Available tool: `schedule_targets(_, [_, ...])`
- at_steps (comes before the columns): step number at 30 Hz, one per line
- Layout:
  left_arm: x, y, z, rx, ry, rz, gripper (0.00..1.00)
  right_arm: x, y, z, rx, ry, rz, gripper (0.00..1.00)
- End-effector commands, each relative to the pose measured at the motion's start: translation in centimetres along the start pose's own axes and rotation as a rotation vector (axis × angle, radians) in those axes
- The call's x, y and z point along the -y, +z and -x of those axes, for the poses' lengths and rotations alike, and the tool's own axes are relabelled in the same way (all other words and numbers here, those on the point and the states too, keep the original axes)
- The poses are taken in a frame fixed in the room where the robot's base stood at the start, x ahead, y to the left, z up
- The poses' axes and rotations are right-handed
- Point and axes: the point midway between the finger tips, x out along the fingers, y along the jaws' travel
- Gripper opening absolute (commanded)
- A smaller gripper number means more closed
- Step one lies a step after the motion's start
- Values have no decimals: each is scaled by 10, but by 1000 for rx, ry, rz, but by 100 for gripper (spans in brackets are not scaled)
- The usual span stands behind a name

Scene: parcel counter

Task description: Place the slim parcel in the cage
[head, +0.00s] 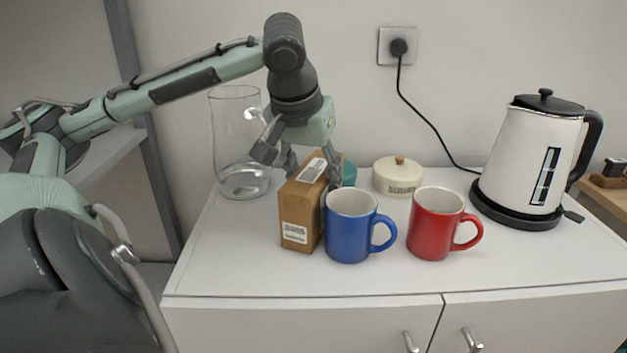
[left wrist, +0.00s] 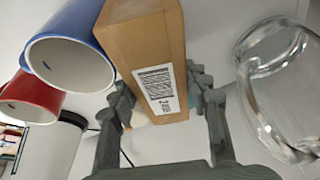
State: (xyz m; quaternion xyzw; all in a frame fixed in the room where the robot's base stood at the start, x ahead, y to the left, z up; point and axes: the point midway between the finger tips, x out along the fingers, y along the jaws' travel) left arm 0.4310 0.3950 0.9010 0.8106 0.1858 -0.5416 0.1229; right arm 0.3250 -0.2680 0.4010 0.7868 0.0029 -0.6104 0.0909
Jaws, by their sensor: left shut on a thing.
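The slim parcel (head: 300,218) is a brown cardboard box with white labels, upright on the left part of the white counter in the head view. My left gripper (head: 312,172) comes down from above and is shut on the parcel, one finger on each side. In the left wrist view the parcel (left wrist: 148,50) lies between the two fingers (left wrist: 165,105), its barcode label facing the camera. I cannot tell whether its base touches the counter. No cage shows in either view. My right gripper is not in view.
A blue mug (head: 350,228) stands close at the parcel's right, then a red mug (head: 432,226). A glass jar (head: 240,150) stands behind left. A lidded cream pot (head: 397,178), a teal item (head: 349,173) and a kettle (head: 530,150) stand further back or right. The counter's front strip is clear.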

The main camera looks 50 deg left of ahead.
Motion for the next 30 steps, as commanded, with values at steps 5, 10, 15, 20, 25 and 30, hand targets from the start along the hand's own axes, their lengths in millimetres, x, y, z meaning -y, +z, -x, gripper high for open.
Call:
schedule_targets(5, [0, -1, 1, -2, 0, 0, 4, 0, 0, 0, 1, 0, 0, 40])
schedule_targets(10, [0, 0, -2, -2, 0, 0, 4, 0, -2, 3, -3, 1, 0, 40])
schedule_targets(15, [0, 1, -2, 0, 0, 0, 55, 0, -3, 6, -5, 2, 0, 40])
schedule_targets(20, [0, 1, -2, 0, 0, 0, 55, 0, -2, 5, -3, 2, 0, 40])
schedule_targets(25, [0, 0, 0, 0, 0, 0, 55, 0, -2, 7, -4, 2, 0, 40])
schedule_targets(30, [0, -3, 24, -5, 0, 0, 55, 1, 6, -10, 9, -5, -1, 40])
